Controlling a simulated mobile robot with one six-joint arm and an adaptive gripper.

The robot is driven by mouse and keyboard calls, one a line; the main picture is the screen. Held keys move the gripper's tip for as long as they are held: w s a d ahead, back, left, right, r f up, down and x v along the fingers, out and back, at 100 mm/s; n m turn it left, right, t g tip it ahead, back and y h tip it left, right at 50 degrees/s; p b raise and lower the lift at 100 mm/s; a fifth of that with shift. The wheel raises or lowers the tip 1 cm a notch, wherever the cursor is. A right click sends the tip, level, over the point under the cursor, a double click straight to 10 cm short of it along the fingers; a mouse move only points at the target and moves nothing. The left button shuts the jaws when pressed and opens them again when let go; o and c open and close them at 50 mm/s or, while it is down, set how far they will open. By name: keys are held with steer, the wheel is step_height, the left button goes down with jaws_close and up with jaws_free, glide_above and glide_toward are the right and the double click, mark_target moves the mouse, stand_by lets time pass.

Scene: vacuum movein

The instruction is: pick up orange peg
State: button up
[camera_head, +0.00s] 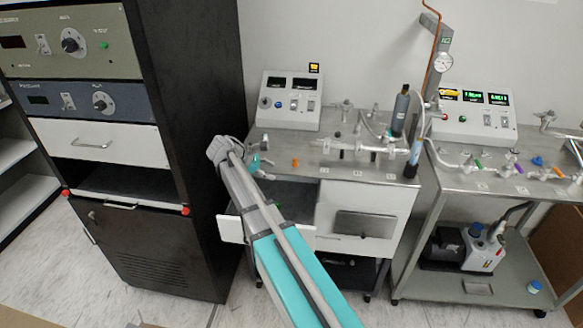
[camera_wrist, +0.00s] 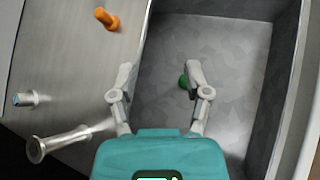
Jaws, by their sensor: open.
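The orange peg (camera_head: 295,162) stands on the metal top of the middle cart (camera_head: 276,143), near its front left part. In the wrist view the orange peg (camera_wrist: 107,19) is at the upper left on the metal surface, beyond my left finger and apart from it. My gripper (camera_wrist: 158,72) is open with nothing between its fingertips. It hangs over the grey inside of an open drawer (camera_wrist: 215,45), right of the metal surface. In the head view my gripper (camera_head: 257,164) is left of the peg, partly hidden by my arm.
A green piece (camera_wrist: 183,80) lies in the drawer, partly behind my right finger. A dark rack (camera_head: 190,120) stands left; a control box (camera_head: 290,101) stands behind the peg.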

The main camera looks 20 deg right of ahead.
mark_target(295, 160)
steer(key=w+a+r+n+h+b, duration=0.1)
steer(key=w+r+n+h, duration=0.1)
steer(key=w, duration=0.4)
steer(key=shift+w+r+n+h, duration=0.15)
steer(key=shift+w+n+h, duration=0.25)
steer(key=shift+n+h, duration=0.4)
steer(key=shift+s+d+f+b, duration=0.15)
steer(key=shift+d+f+b, duration=0.15)
steer(key=shift+d+b, duration=0.3)
steer(key=b+x, duration=0.2)
steer(key=x, duration=0.5)
steer(key=shift+d+f, duration=0.1)
steer(key=shift+d, duration=0.05)
steer(key=shift+b, duration=0.3)
steer(key=shift+b+x, duration=1)
steer(key=shift+x, duration=1.55)
steer(key=shift+s+f, duration=0.1)
